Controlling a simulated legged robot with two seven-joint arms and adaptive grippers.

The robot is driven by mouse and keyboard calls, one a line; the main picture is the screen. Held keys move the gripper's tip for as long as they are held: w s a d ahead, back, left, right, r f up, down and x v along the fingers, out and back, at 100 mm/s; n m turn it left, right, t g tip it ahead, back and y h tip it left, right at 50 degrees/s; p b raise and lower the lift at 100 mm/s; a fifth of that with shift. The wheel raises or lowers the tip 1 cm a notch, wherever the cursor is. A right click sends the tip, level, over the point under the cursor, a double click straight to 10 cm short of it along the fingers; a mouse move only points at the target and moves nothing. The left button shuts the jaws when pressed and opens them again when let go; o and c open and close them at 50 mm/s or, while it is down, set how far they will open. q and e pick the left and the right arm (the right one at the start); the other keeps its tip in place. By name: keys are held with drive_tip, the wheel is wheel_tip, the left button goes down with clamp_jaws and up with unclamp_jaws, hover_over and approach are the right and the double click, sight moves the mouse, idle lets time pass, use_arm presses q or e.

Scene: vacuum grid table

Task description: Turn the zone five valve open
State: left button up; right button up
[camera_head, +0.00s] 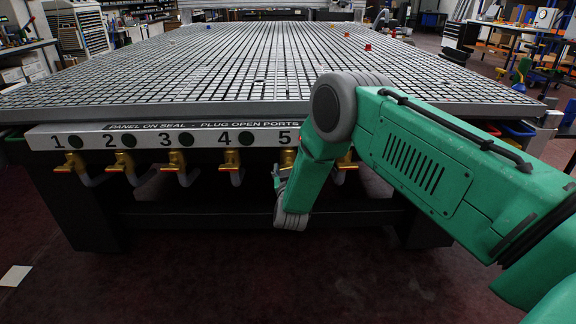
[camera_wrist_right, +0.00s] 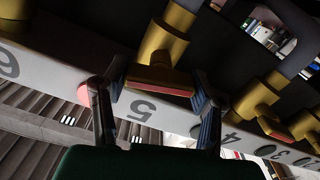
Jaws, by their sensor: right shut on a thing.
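The zone five valve is brass; in the head view a bit of it (camera_head: 288,157) shows under the number 5, mostly behind my right arm. In the right wrist view its body (camera_wrist_right: 165,42) and its flat handle with a red edge (camera_wrist_right: 158,80) show beside the number 5. The handle lies crosswise between the two fingers of my right gripper (camera_wrist_right: 159,82), which is shut on it. In the head view my right gripper (camera_head: 281,185) is partly hidden by its own wrist at the panel front. My left gripper is in neither view.
Brass valves stand on both sides: the zone four valve (camera_head: 232,165) and another (camera_head: 346,162) right of my wrist. The numbered panel (camera_head: 85,141) runs under the grid table (camera_head: 200,75). The floor (camera_head: 160,270) in front is clear. Small coloured pieces lie far back on the table.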

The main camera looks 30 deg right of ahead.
drive_tip(key=n, duration=0.3)
drive_tip(key=shift+a+p, duration=0.15)
drive_tip(key=shift+p, duration=0.2)
drive_tip(key=n, duration=0.4)
drive_tip(key=shift+f, duration=0.1)
drive_tip(key=n, duration=0.4)
drive_tip(key=shift+w+f, duration=0.1)
drive_tip(key=shift+a+f+n+b, duration=0.1)
drive_tip(key=shift+n+b, duration=0.6)
drive_tip(key=shift+n, duration=1.3)
drive_tip(key=o, duration=1.2)
drive_tip(key=shift+c, duration=0.2)
drive_tip(key=v, duration=1.2)
